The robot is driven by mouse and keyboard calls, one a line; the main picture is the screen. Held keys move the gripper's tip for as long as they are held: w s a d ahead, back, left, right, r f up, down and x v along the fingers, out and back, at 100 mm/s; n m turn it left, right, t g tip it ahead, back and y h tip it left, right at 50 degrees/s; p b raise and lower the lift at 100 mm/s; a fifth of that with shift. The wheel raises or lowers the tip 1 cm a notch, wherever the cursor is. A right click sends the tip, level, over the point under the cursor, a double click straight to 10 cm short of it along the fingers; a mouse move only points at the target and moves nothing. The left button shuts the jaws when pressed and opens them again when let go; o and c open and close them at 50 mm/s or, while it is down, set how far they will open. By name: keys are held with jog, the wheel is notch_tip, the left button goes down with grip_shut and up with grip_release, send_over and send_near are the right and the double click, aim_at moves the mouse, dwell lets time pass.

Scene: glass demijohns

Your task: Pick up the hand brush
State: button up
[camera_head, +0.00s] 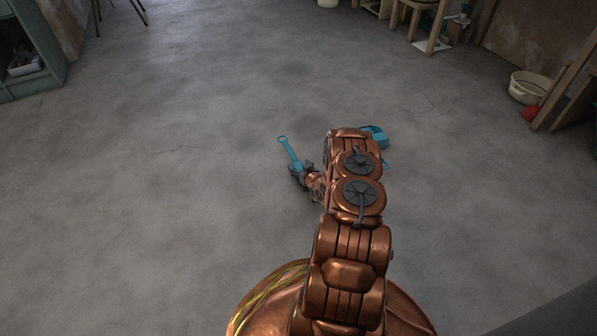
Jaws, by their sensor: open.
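The hand brush (289,151) lies on the grey concrete floor near the middle of the view. Its blue handle, with a loop at the end, points up and to the left. Its lower end is hidden by my gripper (300,176). My gripper is low over that end, with its dark fingers open on or around the brush. I cannot tell whether they touch it.
A blue object (377,137), possibly a dustpan, is partly hidden behind my arm. A pale basin (528,87) and a red item (530,114) are at the right. A green shelf (40,50) stands at the left.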

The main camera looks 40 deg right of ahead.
grip_shut()
dwell(0.5)
